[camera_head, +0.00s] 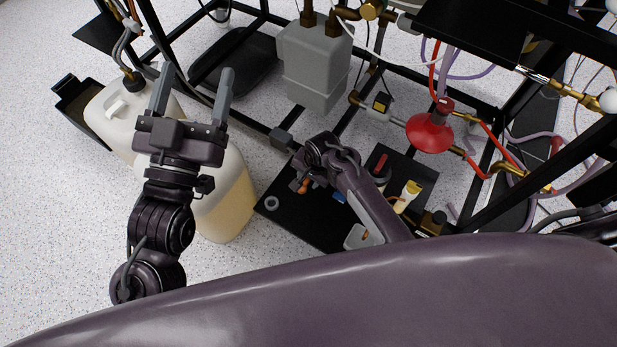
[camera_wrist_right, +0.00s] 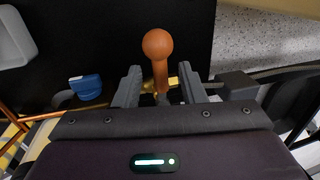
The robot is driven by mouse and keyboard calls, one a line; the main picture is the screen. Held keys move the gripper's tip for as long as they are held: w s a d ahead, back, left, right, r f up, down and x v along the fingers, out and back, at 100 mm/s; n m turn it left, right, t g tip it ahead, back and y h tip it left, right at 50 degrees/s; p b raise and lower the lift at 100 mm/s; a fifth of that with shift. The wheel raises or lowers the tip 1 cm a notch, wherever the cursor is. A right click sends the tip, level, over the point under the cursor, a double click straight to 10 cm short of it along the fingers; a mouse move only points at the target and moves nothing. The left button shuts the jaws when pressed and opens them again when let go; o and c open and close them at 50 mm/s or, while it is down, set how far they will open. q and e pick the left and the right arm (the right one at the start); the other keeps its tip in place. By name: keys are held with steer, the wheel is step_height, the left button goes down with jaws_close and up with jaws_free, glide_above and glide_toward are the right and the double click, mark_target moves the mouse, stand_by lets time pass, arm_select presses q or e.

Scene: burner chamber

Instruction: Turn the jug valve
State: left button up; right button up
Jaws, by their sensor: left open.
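An orange ball-topped handle (camera_wrist_right: 158,50), seemingly the valve's, stands between the fingers of my right gripper (camera_wrist_right: 160,80) in the right wrist view. The fingers are apart, with gaps on both sides of the handle. A brass fitting (camera_wrist_right: 177,83) shows beside its lower end. In the head view the orange handle (camera_head: 304,186) shows small below my right wrist, and the right fingers are mostly hidden. My left gripper (camera_head: 198,85) is open and empty above two jugs: a white jug (camera_head: 101,112) and a jug with yellowish liquid (camera_head: 232,205).
A black board (camera_head: 290,223) lies under my right arm, with a blue piece (camera_wrist_right: 86,87) on it. A grey canister (camera_head: 315,65) stands behind, among black frame bars. Speckled floor is free at the left.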

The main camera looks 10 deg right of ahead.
stand_by(0.3)
steer(key=shift+f, duration=0.1)
jaws_close()
